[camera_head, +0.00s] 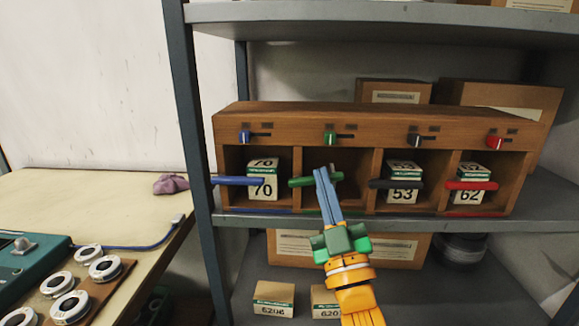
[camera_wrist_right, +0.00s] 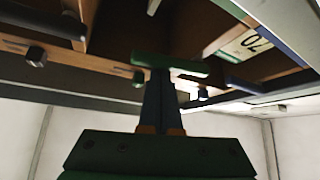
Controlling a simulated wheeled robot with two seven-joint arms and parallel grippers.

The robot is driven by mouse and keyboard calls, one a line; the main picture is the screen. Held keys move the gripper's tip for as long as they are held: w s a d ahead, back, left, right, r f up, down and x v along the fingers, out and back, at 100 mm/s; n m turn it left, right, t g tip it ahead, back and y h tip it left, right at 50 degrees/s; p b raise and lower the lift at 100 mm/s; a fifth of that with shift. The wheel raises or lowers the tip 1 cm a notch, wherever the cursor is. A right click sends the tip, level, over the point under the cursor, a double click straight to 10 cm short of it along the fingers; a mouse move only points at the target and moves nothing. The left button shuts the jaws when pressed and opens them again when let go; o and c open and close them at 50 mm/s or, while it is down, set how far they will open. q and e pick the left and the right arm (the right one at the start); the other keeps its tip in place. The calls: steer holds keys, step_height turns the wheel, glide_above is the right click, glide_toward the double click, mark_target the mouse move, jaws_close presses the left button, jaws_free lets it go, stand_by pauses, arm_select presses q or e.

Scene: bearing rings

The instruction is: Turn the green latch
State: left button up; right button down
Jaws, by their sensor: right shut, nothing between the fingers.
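The green latch (camera_head: 299,182) is a bar lying roughly level across the front of the second compartment of the wooden cabinet (camera_head: 290,118). In the right wrist view the green latch (camera_wrist_right: 188,67) crosses just beyond the fingertips. A small green knob (camera_head: 330,138) sits above it on the cabinet's top strip. My right gripper (camera_head: 323,172) is shut and empty, its blue fingers pointing up in front of the latch and covering part of it. In the right wrist view my right gripper (camera_wrist_right: 158,76) is at the bar; I cannot tell whether they touch. My left gripper is not in view.
Blue (camera_head: 238,181), black (camera_head: 396,184) and red (camera_head: 470,185) latches cross the other compartments, with boxes behind them. Small boxes (camera_head: 273,298) stand on the shelf below. A workbench (camera_head: 90,195) with bearing rings is at left. A grey shelf board (camera_head: 390,22) is overhead.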

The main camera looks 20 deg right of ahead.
steer(key=shift+f, duration=0.35)
stand_by(0.5)
